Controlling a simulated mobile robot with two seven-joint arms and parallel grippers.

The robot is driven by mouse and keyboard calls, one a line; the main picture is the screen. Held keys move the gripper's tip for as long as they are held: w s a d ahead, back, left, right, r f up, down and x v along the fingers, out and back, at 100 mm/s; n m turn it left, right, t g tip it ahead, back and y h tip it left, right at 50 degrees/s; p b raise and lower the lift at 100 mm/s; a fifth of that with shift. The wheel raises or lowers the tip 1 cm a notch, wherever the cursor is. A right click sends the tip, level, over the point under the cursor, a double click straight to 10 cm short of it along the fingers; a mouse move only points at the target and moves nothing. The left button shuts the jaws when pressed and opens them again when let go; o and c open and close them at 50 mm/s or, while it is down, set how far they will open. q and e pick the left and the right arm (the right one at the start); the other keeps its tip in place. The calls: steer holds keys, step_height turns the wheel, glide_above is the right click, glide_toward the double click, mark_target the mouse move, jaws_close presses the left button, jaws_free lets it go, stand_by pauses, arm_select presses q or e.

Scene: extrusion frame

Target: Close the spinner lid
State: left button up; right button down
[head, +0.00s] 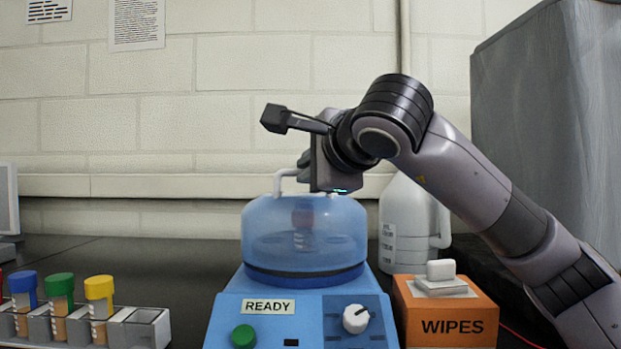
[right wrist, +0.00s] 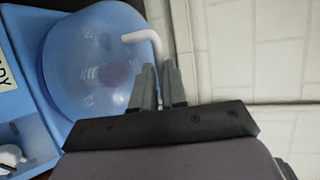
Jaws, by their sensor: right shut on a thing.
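The blue spinner (head: 305,325) stands on the dark bench, with a READY label, a green button and a white knob on its front. Its see-through blue domed lid (head: 270,228) sits level over the base ring, with no clear gap showing. A red-capped item shows dimly through the lid. The white lid handle (head: 284,177) arches over the top. My right gripper (head: 306,166) is shut on the handle from above. In the right wrist view, the fingers (right wrist: 158,72) close at the handle (right wrist: 145,37) above the dome (right wrist: 85,45). My left gripper is out of view.
A rack (head: 150,327) with several capped tubes stands at the left. An orange wipes box (head: 450,325) and a white jug (head: 405,220) are right of the spinner. A grey cabinet (head: 540,100) is at the far right. A pale wall closes off the back.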

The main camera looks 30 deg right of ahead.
steer(key=shift+s+a+f+b, duration=0.2)
steer(key=shift+s+f+b, duration=0.15)
steer(key=shift+f, duration=0.25)
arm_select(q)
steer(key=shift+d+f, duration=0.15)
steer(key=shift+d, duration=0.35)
arm_select(e)
steer(key=shift+a+f, duration=0.1)
steer(key=shift+f, duration=0.15)
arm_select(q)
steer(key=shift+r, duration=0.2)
arm_select(e)
steer(key=shift+f, duration=0.2)
steer(key=c, duration=1.2)
jaws_free()
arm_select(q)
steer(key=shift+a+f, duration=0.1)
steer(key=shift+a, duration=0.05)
arm_select(e)
steer(key=shift+o, duration=0.2)
steer(key=v, duration=0.7)
steer(key=shift+s+r, duration=0.15)
steer(key=shift+r, duration=0.05)
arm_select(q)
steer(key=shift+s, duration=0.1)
